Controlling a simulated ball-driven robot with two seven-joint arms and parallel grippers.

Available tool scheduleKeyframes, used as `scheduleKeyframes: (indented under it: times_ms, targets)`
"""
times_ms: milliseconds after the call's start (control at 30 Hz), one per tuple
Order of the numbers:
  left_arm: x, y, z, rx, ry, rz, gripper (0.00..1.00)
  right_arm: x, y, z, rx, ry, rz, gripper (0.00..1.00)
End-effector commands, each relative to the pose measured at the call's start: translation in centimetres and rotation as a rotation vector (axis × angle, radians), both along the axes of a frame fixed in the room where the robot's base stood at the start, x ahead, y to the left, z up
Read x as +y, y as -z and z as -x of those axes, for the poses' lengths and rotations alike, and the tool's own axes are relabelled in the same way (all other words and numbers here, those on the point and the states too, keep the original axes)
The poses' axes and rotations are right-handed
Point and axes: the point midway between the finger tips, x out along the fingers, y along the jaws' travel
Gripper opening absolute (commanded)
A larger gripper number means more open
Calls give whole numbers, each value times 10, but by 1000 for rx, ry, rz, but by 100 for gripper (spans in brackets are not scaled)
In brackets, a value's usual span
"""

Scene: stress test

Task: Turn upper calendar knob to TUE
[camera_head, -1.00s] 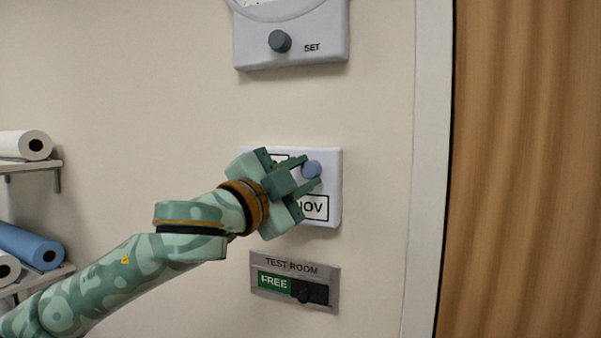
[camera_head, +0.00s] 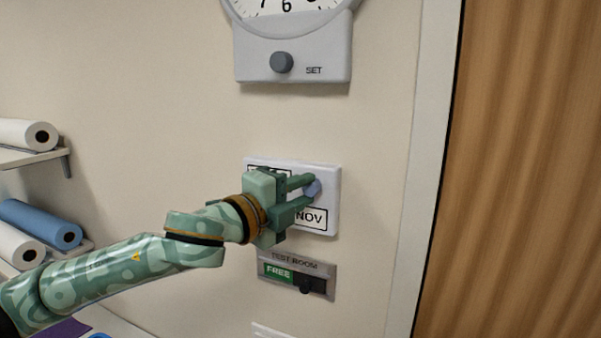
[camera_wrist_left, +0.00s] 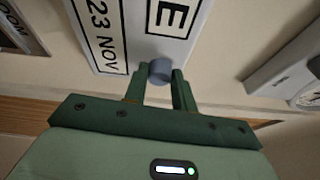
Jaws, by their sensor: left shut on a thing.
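The white calendar (camera_head: 328,214) hangs on the wall with a blue-grey upper knob (camera_head: 314,188) at its right side. My left gripper (camera_head: 306,194) reaches in from the left, its two fingers closed on the sides of this knob. In the left wrist view the knob (camera_wrist_left: 160,71) sits between the fingertips. The lower window (camera_head: 311,218) reads NOV in the head view and 23 NOV in the wrist view. The upper window (camera_wrist_left: 168,20) is mostly hidden by my gripper in the head view; in the wrist view only a large E shows. My right gripper is out of view.
A clock with a SET knob (camera_head: 282,62) hangs above the calendar. Below it is a TEST ROOM sign (camera_head: 318,270) showing FREE, with a dark slider. A wooden door (camera_head: 520,170) is at the right, and shelves with rolls (camera_head: 40,222) are at the left.

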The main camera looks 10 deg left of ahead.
Motion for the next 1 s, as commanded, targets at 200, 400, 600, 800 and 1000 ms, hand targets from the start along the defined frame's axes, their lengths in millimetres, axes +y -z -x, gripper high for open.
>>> scheduleKeyframes:
  times_ms: [200,400,600,800,1000]
  targets:
    - [0,0,0,-7,0,-40,3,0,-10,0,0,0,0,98]
    - [0,1,0,-8,1,-46,3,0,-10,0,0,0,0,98]
    - [0,1,0,-7,1,-45,3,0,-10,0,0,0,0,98]
    - [0,1,0,-7,0,-44,48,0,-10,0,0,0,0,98]
    - [1,0,2,-9,0,-43,48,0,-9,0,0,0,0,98]
